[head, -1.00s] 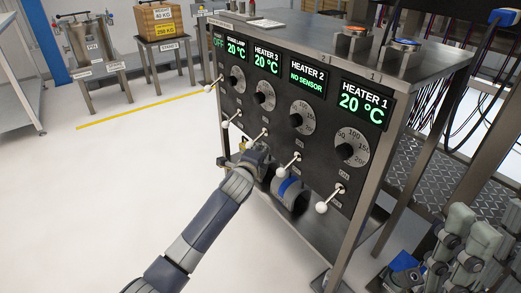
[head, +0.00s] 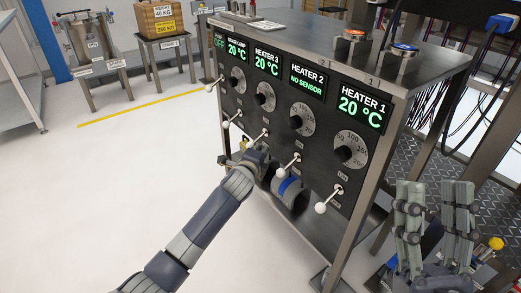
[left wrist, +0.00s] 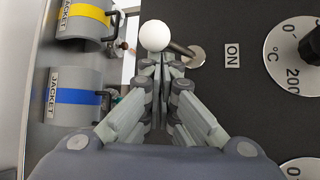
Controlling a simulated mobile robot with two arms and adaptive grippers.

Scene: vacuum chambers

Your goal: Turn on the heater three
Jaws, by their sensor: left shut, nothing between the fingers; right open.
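The HEATER 3 display (head: 266,63) reads 20 °C on the dark control panel. Its round dial (head: 264,95) is below it, and further down is a toggle lever (head: 263,133). My left gripper (head: 249,150) is at that lever and partly hides it. In the left wrist view the lever's white ball (left wrist: 154,36) is just beyond the tips of my shut, empty left gripper (left wrist: 160,62). Whether they touch is unclear. An ON label (left wrist: 232,55) is beside the lever base. My right gripper (head: 436,190) is open and empty at the lower right.
Neighbouring levers stick out with white balls, for HEATER 2 (head: 282,173) and HEATER 1 (head: 321,208). A blue-banded jacket (left wrist: 76,97) and a yellow-banded jacket (left wrist: 84,18) sit beside the panel's lower edge.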

